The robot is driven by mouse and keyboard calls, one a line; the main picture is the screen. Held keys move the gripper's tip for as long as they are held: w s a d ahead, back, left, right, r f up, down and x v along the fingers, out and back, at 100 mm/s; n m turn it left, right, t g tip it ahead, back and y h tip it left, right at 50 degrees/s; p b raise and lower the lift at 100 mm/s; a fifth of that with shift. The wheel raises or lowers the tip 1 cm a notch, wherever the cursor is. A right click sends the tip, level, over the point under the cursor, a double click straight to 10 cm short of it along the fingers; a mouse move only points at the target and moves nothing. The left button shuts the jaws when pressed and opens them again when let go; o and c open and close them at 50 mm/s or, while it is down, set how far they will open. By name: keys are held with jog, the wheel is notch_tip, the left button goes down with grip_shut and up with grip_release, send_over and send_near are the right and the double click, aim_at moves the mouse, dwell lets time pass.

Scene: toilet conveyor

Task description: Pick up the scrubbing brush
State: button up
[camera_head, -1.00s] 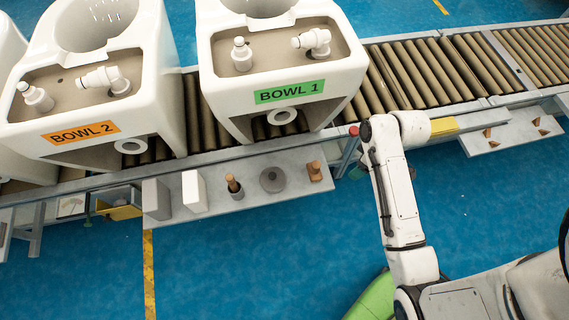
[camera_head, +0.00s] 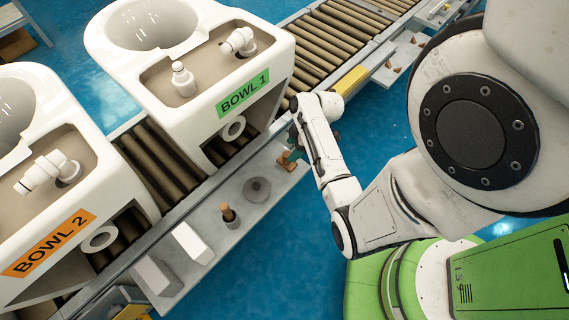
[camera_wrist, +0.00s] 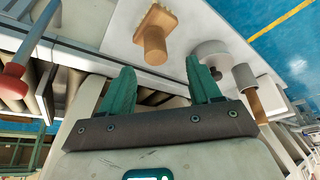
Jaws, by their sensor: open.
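The wooden scrubbing brush (camera_head: 287,161) sits at the right end of the grey side shelf, with my forearm close beside it. In the wrist view it shows as a tan scalloped block with a rounded knob (camera_wrist: 153,38). My gripper (camera_wrist: 160,66) is open and empty, its two teal fingers spread apart. The brush appears ahead of the gap between the fingertips and not between the fingers. I cannot tell the exact distance. In the head view the fingers are mostly hidden by my arm.
The shelf (camera_head: 222,236) also bears a grey disc (camera_head: 256,190), a wooden-handled tool (camera_head: 229,214) and two pale blocks (camera_head: 193,243). BOWL 1 (camera_head: 190,80) and BOWL 2 (camera_head: 40,190) stand on the roller conveyor.

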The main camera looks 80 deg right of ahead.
aim_at(287, 154)
jog(key=shift+d+b+x, duration=0.15)
jog(key=shift+b+x, duration=0.1)
jog(key=shift+x, duration=1.4)
jog(key=shift+d+b+x, duration=0.15)
jog(key=shift+b+x, duration=0.1)
jog(key=shift+x, duration=1.45)
jog(key=shift+s, duration=0.1)
jog(key=shift+c, duration=0.4)
grip_shut()
jog(key=shift+r, duration=0.55)
notch_tip(287, 154, up, 3)
jog(key=shift+f+p, duration=0.2)
jog(key=shift+p, duration=0.3)
jog(key=s+r+p, duration=0.1)
jog(key=s+r, duration=0.8)
jog(key=s, duration=0.5)
jog(key=shift+d, duration=0.25)
